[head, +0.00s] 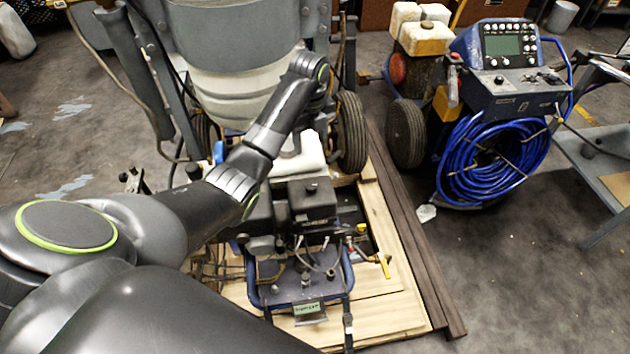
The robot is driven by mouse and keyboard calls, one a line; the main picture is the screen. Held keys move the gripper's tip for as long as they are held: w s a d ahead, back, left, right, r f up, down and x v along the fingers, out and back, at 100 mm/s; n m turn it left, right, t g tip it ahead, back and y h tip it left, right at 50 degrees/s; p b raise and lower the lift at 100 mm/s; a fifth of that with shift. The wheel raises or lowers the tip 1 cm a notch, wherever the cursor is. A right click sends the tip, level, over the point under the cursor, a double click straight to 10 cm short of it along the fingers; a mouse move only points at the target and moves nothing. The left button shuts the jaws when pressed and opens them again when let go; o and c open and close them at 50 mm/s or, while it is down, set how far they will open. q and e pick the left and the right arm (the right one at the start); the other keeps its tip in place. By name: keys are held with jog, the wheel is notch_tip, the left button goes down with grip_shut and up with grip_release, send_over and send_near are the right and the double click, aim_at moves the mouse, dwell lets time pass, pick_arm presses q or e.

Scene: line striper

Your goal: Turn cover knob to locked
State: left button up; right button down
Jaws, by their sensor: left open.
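The line striper's engine has a black box-shaped cover (318,208) in the middle of the head view. A small dark knob (311,186) sits on its top; its setting is too small to read. My left arm comes in from the left, with its wrist (308,68) raised behind and above the cover, in front of the grey hopper. My left gripper (320,100) is open beyond the wrist, apart from the knob; its fingers are dark and hard to make out. My right gripper is not in view.
A blue frame (262,300) and a yellow-handled valve (384,266) lie in front of the engine. The grey hopper (235,60) stands behind. A blue hose coil (490,160) on a wheeled machine stands right. Dark rails edge the wooden pallet (405,310); floor is clear lower right.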

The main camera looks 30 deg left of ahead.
pick_arm(q)
jog(key=b, duration=0.8)
send_over(311, 185)
notch_tip(311, 185, down, 8)
jog(key=f, duration=0.1)
notch_tip(311, 185, down, 8)
jog(key=shift+f, duration=0.15)
jog(key=shift+s, duration=0.1)
jog(key=c, duration=1)
